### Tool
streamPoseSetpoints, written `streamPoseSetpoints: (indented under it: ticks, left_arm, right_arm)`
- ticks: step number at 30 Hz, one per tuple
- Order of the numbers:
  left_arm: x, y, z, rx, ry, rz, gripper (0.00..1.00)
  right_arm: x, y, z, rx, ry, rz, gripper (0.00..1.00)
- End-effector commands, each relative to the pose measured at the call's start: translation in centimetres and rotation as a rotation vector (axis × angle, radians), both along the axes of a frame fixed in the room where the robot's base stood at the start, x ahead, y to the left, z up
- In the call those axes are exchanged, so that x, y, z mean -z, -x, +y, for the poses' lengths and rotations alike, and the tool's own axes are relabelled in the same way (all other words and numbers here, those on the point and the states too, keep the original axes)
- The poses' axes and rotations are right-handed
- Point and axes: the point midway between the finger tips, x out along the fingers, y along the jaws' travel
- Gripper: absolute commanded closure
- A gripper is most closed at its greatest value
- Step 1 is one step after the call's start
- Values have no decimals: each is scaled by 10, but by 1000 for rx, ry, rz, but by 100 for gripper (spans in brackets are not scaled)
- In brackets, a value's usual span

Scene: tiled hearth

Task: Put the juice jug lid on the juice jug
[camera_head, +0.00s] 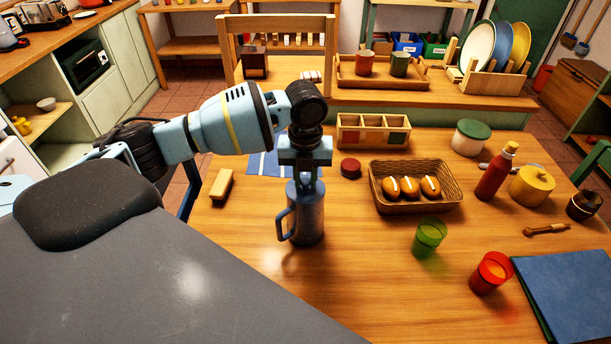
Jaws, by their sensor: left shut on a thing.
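The juice jug (308,222) is a tall blue-grey jug with a handle on its left, standing upright on the wooden table left of the bread basket. My left gripper (306,181) points straight down at the top of the jug, its fingers close together. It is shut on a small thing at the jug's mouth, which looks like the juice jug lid. The fingers mostly hide it, and I cannot tell whether it rests on the rim. My right gripper is not in view.
A red round disc (350,168) lies right of the gripper. A wicker basket (415,207) holds bread rolls. A green cup (429,238), a red cup (491,272) and a red bottle (496,172) stand to the right. A yellow block (222,184) lies left. The table in front of the jug is clear.

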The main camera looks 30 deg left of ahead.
Motion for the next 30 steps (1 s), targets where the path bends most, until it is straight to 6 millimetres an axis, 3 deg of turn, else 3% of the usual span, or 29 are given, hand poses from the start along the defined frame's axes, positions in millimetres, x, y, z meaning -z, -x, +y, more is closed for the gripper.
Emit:
streamPoseSetpoints:
  ticks: [8, 9, 14, 23, 30]
  left_arm:
    - [0, 0, 0, 0, 0, 0, 100]
    - [0, 0, 0, 0, 0, 0, 73]
    - [0, 0, 0, 0, 0, 0, 52]
    - [0, 0, 0, 0, -1, 1, 52]
    - [-30, -1, 0, 0, 0, -4, 52]
  right_arm:
    - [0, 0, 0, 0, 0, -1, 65]
    - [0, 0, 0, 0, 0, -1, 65]
    - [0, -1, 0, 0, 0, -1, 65]
    - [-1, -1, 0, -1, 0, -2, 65]
    - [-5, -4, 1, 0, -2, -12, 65]
